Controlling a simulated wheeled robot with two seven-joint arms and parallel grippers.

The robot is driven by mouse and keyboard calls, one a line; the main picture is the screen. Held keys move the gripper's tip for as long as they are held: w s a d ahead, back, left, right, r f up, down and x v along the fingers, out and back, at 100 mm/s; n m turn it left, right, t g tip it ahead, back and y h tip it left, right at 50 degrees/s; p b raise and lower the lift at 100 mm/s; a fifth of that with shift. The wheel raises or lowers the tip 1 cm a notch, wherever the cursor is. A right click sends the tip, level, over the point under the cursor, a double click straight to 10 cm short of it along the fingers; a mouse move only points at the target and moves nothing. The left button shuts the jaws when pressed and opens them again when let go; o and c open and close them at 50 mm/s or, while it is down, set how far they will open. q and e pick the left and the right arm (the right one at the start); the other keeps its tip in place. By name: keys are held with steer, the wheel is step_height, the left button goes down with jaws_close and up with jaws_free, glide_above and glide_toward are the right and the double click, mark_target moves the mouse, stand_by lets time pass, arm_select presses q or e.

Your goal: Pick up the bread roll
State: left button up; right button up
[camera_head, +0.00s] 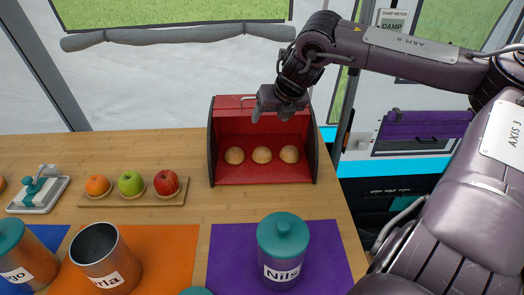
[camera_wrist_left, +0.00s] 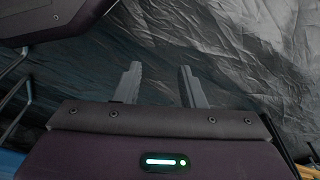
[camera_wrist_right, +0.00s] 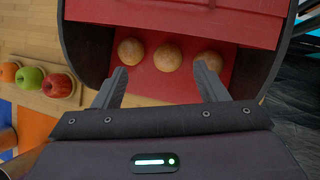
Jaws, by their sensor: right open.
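Three round tan bread rolls sit in a row on the red floor of a red bread box: a left roll (camera_head: 234,155), a middle roll (camera_head: 262,155) and a right roll (camera_head: 289,154). The box (camera_head: 250,176) has dark side walls and an open front. My right gripper (camera_head: 270,114) is above the box near its top edge, empty. In the right wrist view its open fingers (camera_wrist_right: 163,86) point toward the rolls, with the middle roll (camera_wrist_right: 167,57) between and beyond the fingertips. My left gripper (camera_wrist_left: 161,75) is open and empty, facing dark fabric.
An orange, a green apple (camera_head: 131,183) and a red apple stand on a wooden board left of the box. A lidded Nils canister (camera_head: 283,250) stands on a purple mat (camera_head: 334,262). An open metal canister (camera_head: 99,252) stands on an orange mat.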

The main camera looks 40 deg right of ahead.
steer(key=b, duration=0.5)
glide_toward(264, 151)
steer(key=b+x, duration=0.3)
steer(key=x, duration=0.1)
steer(key=b+x, duration=0.1)
steer(key=x, duration=0.4)
steer(key=shift+d+b, duration=0.1)
steer(key=shift+b, duration=0.2)
steer(key=shift+w+f, duration=0.3)
steer(key=shift+f, duration=0.2)
arm_select(q)
steer(key=w+d+r+m+t+h, duration=0.1)
steer(key=d+r, duration=0.3)
steer(key=r, duration=0.4)
steer(key=w+d+r+t+h, duration=0.1)
steer(key=w+d+r, duration=0.1)
steer(key=r, duration=0.6)
steer(key=shift+w+d+m, duration=0.25)
steer(key=shift+d+m, duration=0.15)
steer(key=shift+d, duration=0.5)
arm_select(e)
steer(key=c, duration=0.7)
